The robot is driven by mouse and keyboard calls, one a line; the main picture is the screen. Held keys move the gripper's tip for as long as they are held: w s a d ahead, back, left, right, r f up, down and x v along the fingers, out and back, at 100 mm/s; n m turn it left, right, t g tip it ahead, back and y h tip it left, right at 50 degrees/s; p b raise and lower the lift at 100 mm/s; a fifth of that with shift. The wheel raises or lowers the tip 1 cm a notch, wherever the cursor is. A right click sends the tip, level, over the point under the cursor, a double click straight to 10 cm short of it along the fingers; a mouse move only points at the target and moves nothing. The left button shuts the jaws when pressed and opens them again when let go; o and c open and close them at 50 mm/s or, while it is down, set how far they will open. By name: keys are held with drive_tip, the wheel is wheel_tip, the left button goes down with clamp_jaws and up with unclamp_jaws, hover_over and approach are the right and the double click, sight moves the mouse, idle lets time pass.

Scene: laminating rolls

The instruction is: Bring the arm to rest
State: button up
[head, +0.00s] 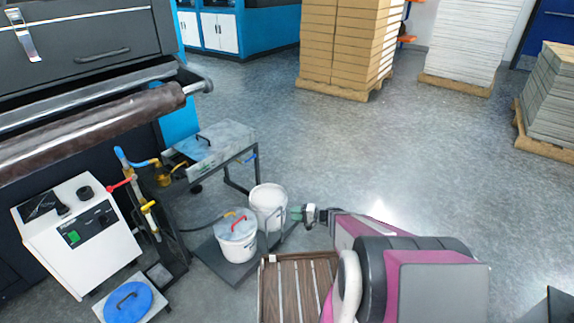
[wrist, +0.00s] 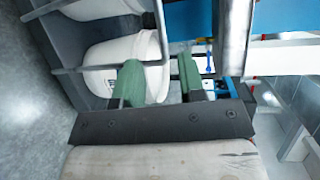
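My arm reaches from the bottom right of the head view toward the middle, in magenta, grey and black. My gripper (head: 297,214) is at its far end, small in the head view, just right of the rear white bucket (head: 268,204). In the wrist view, the two green fingers of my gripper (wrist: 162,80) stand apart with a gap between them. I see nothing held in that gap. A white bucket (wrist: 112,70) shows behind the left finger. Whether a finger touches it, I cannot tell.
A front bucket (head: 237,240) with a red-handled lid stands on a dark base. A grey metal stand (head: 228,140), a white control box (head: 78,235) and a large roller (head: 100,128) lie left. Stacked cartons (head: 345,40) stand at the back. Open floor (head: 420,150) lies right.

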drive_tip(key=s+d+r+n+g+h, duration=0.1)
drive_tip(key=s+d+r+h, duration=0.2)
drive_tip(key=r, duration=0.4)
drive_tip(key=s+d+r+n+g+h, duration=0.2)
drive_tip(key=s+d+r+h, duration=0.1)
drive_tip(key=s+r+h, duration=0.2)
drive_tip(key=s+d+r+n+g+h, duration=0.1)
drive_tip(key=s+d+r+g+h, duration=0.1)
drive_tip(key=r+h, duration=0.5)
wheel_tip(320, 180, up, 2)
drive_tip(key=shift+s+d+r, duration=0.25)
drive_tip(key=shift+s+d, duration=0.35)
drive_tip(key=shift+s, duration=0.55)
